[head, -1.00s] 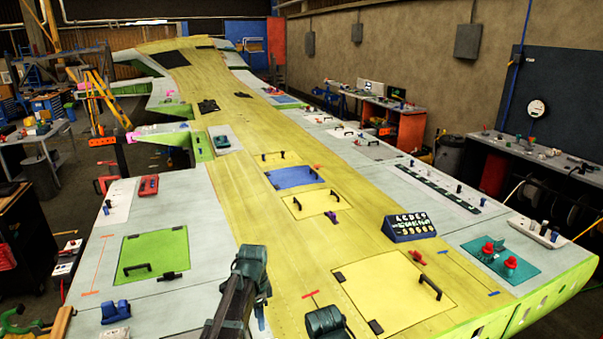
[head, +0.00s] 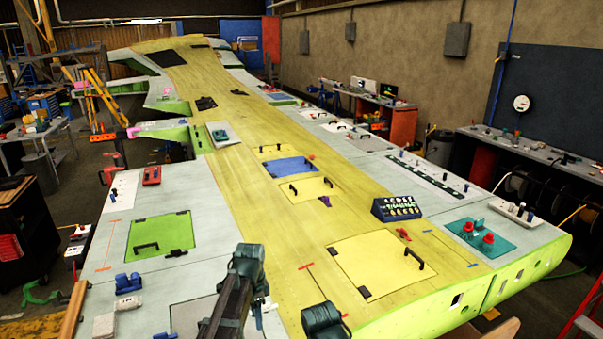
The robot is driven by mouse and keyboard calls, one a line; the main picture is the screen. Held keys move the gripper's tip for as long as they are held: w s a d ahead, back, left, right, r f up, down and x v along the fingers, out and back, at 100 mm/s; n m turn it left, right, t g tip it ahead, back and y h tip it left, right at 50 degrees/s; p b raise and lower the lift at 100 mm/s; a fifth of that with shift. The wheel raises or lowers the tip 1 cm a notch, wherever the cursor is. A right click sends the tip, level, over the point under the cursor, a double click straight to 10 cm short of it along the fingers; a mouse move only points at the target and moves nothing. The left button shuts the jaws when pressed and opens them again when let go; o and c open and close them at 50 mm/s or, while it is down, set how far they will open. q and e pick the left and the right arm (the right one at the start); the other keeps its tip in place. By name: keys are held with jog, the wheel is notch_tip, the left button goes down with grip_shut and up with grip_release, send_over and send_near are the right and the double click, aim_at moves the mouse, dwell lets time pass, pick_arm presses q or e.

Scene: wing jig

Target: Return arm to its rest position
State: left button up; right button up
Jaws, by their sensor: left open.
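My left arm stands folded at the bottom centre of the head view, its dark elbow joint raised over the near part of the wing. My left gripper (head: 259,312) shows only in small part beside the dark arm link and is open, with nothing seen in it. Another dark joint of mine is at the bottom edge, right of the left arm. My right gripper is not in view. The large yellow and grey wing panel (head: 290,225) lies below and beyond the arm.
Small blue (head: 128,283) and red parts lie at left. A dark cart (head: 30,235) stands left; floor shows at right.

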pick_arm(q)
jog(key=s+d+f+n+b, duration=0.3)
jog(key=s+f+n+b, duration=0.1)
jog(key=s+f+b, duration=0.5)
jog(key=s+d+f+n+y+b, duration=0.1)
jog(key=s+d+f+n+b, duration=0.2)
jog(key=s+f+b, duration=0.6)
notch_tip(320, 180, down, 5)
jog(key=n+b, duration=0.2)
jog(key=b, duration=0.2)
jog(key=shift+s+d+r, duration=0.15)
jog(key=shift+s+d, duration=0.2)
jog(key=shift+d, duration=0.05)
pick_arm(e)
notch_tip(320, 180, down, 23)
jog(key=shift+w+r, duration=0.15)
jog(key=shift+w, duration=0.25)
